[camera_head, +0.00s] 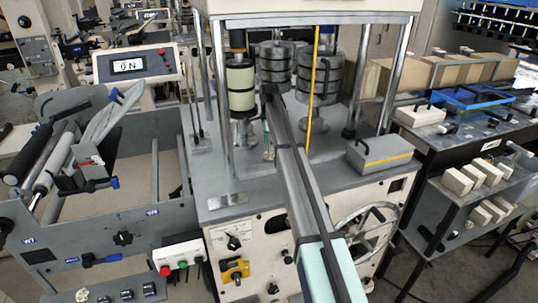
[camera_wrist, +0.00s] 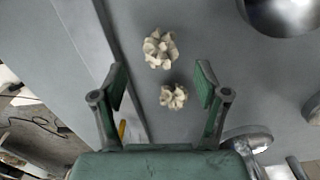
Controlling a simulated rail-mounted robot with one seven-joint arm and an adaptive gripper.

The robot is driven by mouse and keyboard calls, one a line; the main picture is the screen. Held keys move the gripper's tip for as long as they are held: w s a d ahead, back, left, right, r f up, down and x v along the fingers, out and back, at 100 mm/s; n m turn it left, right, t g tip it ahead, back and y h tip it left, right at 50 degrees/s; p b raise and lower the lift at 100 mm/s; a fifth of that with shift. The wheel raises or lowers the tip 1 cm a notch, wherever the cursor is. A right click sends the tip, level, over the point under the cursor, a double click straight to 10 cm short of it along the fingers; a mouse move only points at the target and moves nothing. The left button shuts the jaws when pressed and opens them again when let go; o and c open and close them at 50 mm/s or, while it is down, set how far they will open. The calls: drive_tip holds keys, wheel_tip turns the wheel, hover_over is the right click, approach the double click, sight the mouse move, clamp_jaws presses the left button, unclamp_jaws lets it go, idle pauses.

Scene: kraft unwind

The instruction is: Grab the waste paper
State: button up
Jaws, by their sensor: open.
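Two crumpled cream-white waste paper balls lie on a grey machine surface in the wrist view. The farther ball (camera_wrist: 160,48) lies beyond my fingertips. The nearer ball (camera_wrist: 173,96) appears between my two fingers, closer to the right one, with no visible contact. My gripper (camera_wrist: 161,84) is open and empty, its green-padded fingers spread wide. In the head view my gripper (camera_head: 269,92) is over the machine deck, among the columns; its fingers are small and unclear there. The arm hides part of the deck, and I cannot make out the balls clearly there.
A roll on a spindle (camera_head: 240,88) stands left of my gripper, and stacked grey discs (camera_head: 326,78) stand to the right. Chrome posts (camera_head: 221,90) frame the deck. A grey box with a yellow stripe (camera_head: 380,155) sits at the deck's right. A shiny round part (camera_wrist: 283,14) is at upper right in the wrist view.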

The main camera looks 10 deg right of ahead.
sight(269, 155)
drive_tip(key=shift+a+f+p, duration=0.1)
drive_tip(key=shift+f+p, duration=1.2)
drive_tip(key=shift+f, duration=1.35)
drive_tip(key=c, duration=0.9)
